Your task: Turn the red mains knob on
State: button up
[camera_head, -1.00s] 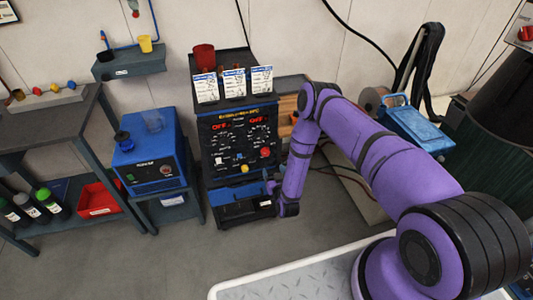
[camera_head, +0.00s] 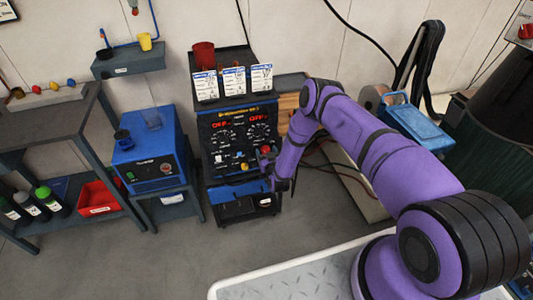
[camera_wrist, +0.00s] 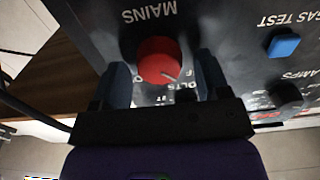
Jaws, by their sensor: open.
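The red mains knob (camera_wrist: 158,58) is on the black front panel (camera_wrist: 225,45) of the welding machine, beside the upside-down word MAINS in the wrist view. A white mark on the knob points to the lower right there, towards partly hidden lettering. My gripper (camera_wrist: 162,85) is open, with one finger on each side of the knob in that view. I cannot tell whether the fingers touch it. In the head view my gripper (camera_head: 268,160) is at the panel's lower right, by the knob (camera_head: 265,150). Two red displays on the machine (camera_head: 238,130) read OFF.
A blue gas test button (camera_wrist: 284,45) and a dark knob (camera_wrist: 288,95) are right of the gripper in the wrist view. A yellow knob (camera_head: 245,167) is close by. A blue box machine (camera_head: 150,165) stands to the left. Open floor (camera_head: 170,255) lies in front.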

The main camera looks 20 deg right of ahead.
jog(key=c, duration=0.9)
jog(key=m, duration=0.4)
jog(key=shift+d+m, duration=0.15)
jog(key=shift+m, duration=0.25)
jog(key=m, duration=0.4)
jog(key=shift+f+m, duration=0.1)
jog(key=shift+m, duration=0.2)
jog(key=shift+s+f+m, duration=0.1)
jog(key=shift+f+m, duration=0.05)
jog(key=shift+m, duration=4.05)
